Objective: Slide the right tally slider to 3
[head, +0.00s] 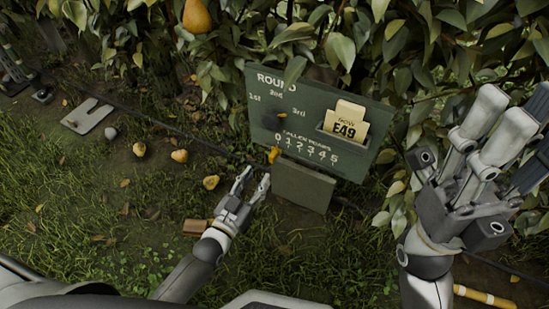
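A dark green tally board (352,96) stands tilted against the foliage, with "ROUND" marks at the top and a "FALLEN PEARS" scale from 0 to 5 below. A yellow-orange slider knob (274,154) sits just below the 0, at the left end of that scale. A smaller dark and orange piece (281,115) shows higher, under "2nd". My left gripper (256,176) is just below and left of the yellow knob, apart from it, with its fingertips separated and nothing between them. My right gripper (490,120) is raised at the right; its finger gap cannot be made out.
A card marked E49 (345,125) sits in a holder on the board. A plain green panel (302,186) stands below the scale, close to my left gripper. Fallen pears (180,156) lie on the grass at left. A pear (197,16) hangs above. Dense leaves border the board.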

